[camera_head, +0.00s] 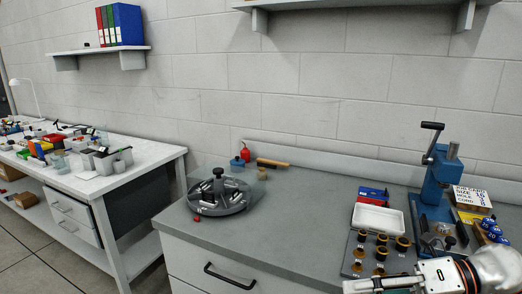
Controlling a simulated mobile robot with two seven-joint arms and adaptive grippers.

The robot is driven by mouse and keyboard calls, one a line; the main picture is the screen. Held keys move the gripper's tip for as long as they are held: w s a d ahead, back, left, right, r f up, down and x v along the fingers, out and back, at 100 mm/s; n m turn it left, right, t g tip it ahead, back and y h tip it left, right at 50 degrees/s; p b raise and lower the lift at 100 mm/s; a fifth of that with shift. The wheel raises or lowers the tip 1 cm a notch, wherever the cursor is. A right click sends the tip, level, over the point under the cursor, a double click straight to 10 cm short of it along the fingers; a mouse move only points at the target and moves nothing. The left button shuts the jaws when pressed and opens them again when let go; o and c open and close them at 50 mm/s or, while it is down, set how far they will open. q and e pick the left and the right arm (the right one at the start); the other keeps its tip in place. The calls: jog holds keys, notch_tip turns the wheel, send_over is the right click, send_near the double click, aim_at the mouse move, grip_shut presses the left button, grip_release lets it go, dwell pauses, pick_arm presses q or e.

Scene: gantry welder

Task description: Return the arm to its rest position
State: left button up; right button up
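My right arm comes in at the lower right corner, white with a dark and copper-coloured ring at the wrist. Its gripper (378,285) points left, low in front of the grey workbench (310,235), beside a dark board of small orange-and-black parts. The fingertips are small and cut close by the bottom edge, so I cannot tell whether they are open or shut. No held object is visible. My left arm and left gripper are not in view.
A blue hand press (437,185) stands behind my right wrist. The parts board (357,262) and a white tray (378,219) are close by. A round dark carousel (219,194) stands at the bench's left. The bench middle is clear. A cluttered white table (145,148) is farther left.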

notch_tip(320, 180, down, 16)
jog(key=w+m+t+h, duration=0.1)
jog(key=m+t+h, duration=0.35)
jog(key=m, duration=0.75)
jog(key=w+m+t+h, duration=0.1)
jog(key=w+m+t, duration=0.1)
jog(key=m+t, duration=0.8)
jog(key=s+a+f+m+g+h, duration=0.1)
jog(key=s+f+m+g, duration=0.3)
jog(key=f, duration=0.6)
jog(key=s+a+f+m+g+h+p, duration=0.1)
jog(key=s+f+m+g+h, duration=0.3)
jog(key=s+f+m, duration=0.4)
jog(key=shift+s+f, duration=0.9)
jog(key=shift+s, duration=0.35)
jog(key=shift+d+h, duration=0.1)
jog(key=shift+h, duration=0.15)
